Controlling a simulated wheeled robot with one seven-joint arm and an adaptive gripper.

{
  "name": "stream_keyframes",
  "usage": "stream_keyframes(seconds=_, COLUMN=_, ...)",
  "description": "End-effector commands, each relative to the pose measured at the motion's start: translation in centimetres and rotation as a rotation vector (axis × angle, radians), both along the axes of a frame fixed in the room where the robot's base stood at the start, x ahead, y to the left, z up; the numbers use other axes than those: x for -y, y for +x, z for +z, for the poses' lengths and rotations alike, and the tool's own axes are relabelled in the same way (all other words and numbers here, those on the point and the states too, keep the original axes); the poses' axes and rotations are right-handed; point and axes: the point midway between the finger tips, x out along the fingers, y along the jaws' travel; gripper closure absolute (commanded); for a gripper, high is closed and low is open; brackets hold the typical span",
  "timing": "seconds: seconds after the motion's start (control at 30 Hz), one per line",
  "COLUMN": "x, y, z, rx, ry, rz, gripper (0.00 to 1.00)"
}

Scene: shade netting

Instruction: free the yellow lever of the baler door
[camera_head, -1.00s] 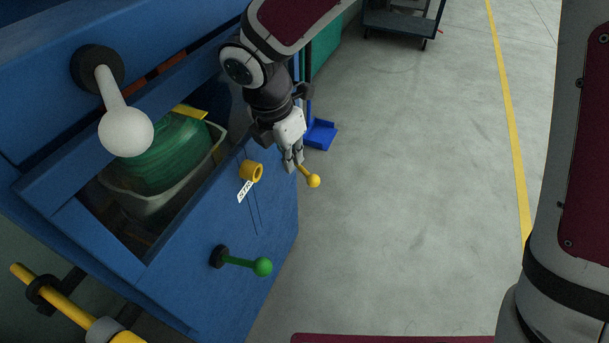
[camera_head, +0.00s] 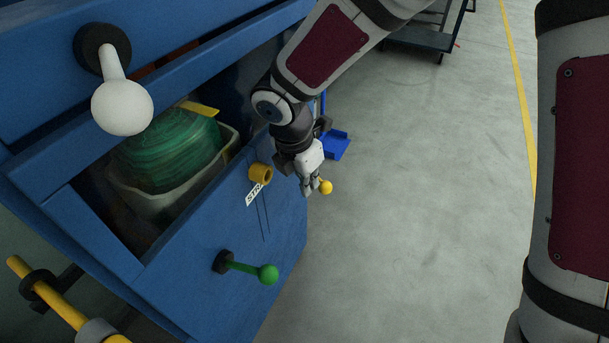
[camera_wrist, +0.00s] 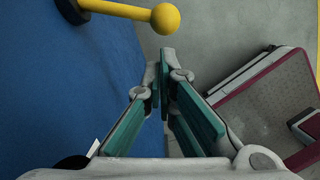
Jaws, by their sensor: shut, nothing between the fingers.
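The yellow lever shows as a ball (camera_head: 326,187) at the right edge of the blue baler door (camera_head: 205,255); its rod is hidden behind my gripper (camera_head: 308,190) in the head view. In the wrist view the lever's yellow ball (camera_wrist: 165,18) and part of its rod stand out from a dark mount at the blue panel, at the top of the picture. My gripper (camera_wrist: 168,62) is shut and empty. Its fingertips are beside the lever, just below the ball in the wrist picture; whether they touch it I cannot tell.
A green lever (camera_head: 268,274) and a yellow collar (camera_head: 260,173) with a white label stick out of the door. A white knob (camera_head: 122,107) is at upper left and a yellow bar (camera_head: 50,291) at lower left. A green bale (camera_head: 170,150) sits behind the door.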

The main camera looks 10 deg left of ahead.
Motion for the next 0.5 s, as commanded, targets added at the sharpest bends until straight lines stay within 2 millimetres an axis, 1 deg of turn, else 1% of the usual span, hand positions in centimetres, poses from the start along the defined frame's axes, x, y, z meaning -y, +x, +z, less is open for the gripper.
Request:
stream_keyframes(seconds=0.03, x=0.1, y=0.1, z=-1.0, rx=-0.002, ry=-0.001, rz=0.001, gripper=1.0)
stream_keyframes(seconds=0.2, x=0.3, y=0.4, z=-2.6, rx=-0.001, ry=-0.001, rz=0.0, gripper=1.0)
stream_keyframes(seconds=0.33, x=0.4, y=0.5, z=-2.9, rx=0.0, ry=0.0, rz=0.0, gripper=1.0)
stream_keyframes(seconds=0.5, x=0.4, y=0.5, z=-2.9, rx=0.0, ry=0.0, rz=0.0, gripper=1.0)
